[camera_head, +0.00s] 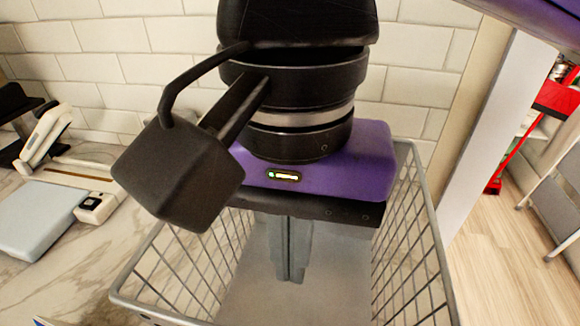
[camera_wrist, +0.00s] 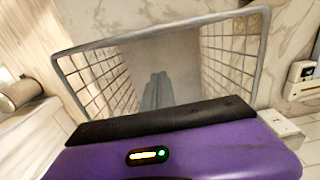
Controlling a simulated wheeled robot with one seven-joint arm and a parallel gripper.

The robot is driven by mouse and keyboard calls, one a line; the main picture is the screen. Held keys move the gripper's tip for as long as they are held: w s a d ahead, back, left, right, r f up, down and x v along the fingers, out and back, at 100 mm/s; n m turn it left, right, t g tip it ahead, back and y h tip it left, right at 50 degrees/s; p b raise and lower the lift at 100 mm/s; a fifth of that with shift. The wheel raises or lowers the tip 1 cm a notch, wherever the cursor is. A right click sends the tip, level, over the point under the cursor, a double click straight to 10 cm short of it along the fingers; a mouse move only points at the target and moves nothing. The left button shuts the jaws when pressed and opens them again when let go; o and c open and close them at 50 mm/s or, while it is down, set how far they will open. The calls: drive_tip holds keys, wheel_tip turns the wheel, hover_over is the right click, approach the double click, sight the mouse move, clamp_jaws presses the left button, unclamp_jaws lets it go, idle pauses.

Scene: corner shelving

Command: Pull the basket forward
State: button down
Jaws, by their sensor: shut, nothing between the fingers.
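The grey wire basket (camera_head: 405,250) stands on the marble counter, with mesh side walls and a plain pale bottom. In the wrist view its rim (camera_wrist: 160,33) runs across the upper part of the picture. My gripper (camera_head: 291,278) points down inside the basket, toward its back end in the head view. Its two grey fingers are together and empty. They also show in the wrist view (camera_wrist: 158,80), over the basket's bottom and apart from the side walls. I cannot tell whether they touch the bottom or the back wall, which my purple gripper body hides.
A white and grey scale-like device (camera_head: 40,215) lies on the counter (camera_head: 110,262) at the left. A tiled wall (camera_head: 420,60) stands close behind. Right of the basket, the counter ends at a wooden floor (camera_head: 510,260) with a red-handled item (camera_head: 510,155) and a step stool.

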drive_tip(key=s+f, duration=0.4)
drive_tip(key=f, duration=0.2)
drive_tip(key=shift+a+f+p, duration=0.3)
drive_tip(key=shift+a+p, duration=0.05)
drive_tip(key=shift+a, duration=0.05)
